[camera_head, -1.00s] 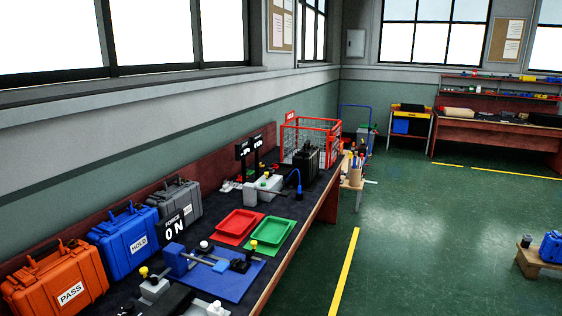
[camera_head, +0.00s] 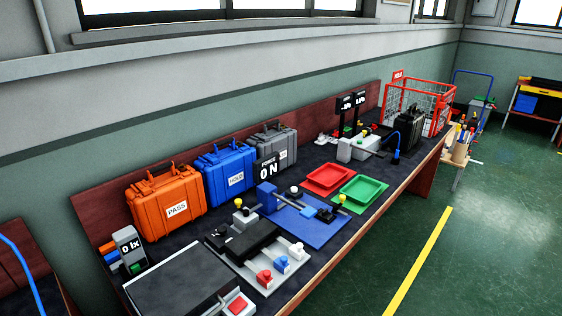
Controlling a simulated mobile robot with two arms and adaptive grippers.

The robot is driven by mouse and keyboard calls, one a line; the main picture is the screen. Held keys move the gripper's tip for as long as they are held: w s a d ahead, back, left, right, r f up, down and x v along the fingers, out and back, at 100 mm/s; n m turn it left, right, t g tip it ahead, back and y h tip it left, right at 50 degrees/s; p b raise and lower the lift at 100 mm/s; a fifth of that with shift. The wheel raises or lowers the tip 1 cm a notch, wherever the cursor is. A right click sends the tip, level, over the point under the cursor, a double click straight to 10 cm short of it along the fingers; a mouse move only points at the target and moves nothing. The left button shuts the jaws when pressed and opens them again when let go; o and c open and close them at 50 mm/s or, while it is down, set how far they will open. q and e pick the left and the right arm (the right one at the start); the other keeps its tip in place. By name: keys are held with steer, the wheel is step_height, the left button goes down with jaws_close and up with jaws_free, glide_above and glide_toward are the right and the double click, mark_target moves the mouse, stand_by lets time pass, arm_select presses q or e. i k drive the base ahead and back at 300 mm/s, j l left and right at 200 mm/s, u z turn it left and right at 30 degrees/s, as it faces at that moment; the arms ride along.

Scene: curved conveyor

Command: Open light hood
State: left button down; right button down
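A wide, flat dark panel with a light rim (camera_head: 182,282) lies at the near end of the bench; it looks like the light hood, lying flat and shut. Its near edge is close to the bottom of the view. A grey meter reading 0 lx (camera_head: 129,247) stands at its back left. A red button on a pale block (camera_head: 238,306) sits at its front right, partly cut off by the picture's edge. Neither of my grippers is in view.
Orange PASS (camera_head: 168,199), blue HOLD (camera_head: 227,172) and grey cases (camera_head: 275,143) line the bench's back. A grey plate fixture with red, blue and white knobs (camera_head: 248,285), a blue fixture (camera_head: 312,232), red (camera_head: 328,178) and green trays (camera_head: 363,188) stand rightward. Green floor is clear at right.

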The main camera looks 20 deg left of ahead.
mark_target(193, 281)
steer(key=k+u, duration=0.1)
steer(key=u, duration=1.1)
